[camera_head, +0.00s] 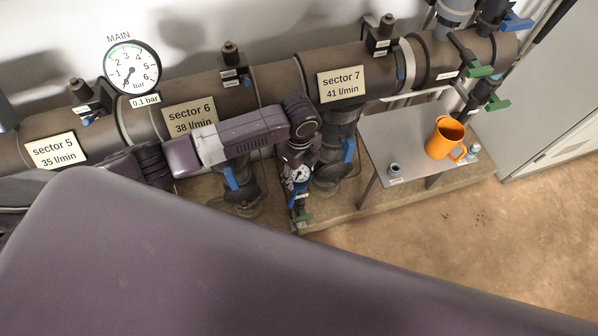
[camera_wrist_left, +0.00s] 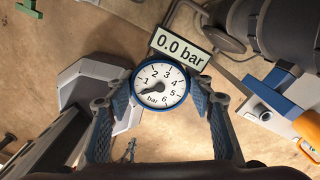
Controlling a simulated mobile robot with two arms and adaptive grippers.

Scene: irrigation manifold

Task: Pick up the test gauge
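The test gauge is a small round dial with a blue rim and a white face. In the left wrist view the gauge (camera_wrist_left: 160,88) sits between the blue finger pads, its needle near the low end and a "0.0 bar" label (camera_wrist_left: 183,49) beside it. My left gripper (camera_wrist_left: 161,92) has a pad against each side of the rim and appears closed on it. In the head view the left gripper (camera_head: 300,185) is in front of the pipework under sector 7, with the small gauge dial (camera_head: 301,173) at its tip. My right gripper is not in view.
The manifold pipe (camera_head: 275,82) runs along the wall with a MAIN gauge (camera_head: 132,67), sector signs and blue-handled valves. A grey table (camera_head: 405,135) on the right holds an orange mug (camera_head: 445,138) and small fittings. The floor in front is clear.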

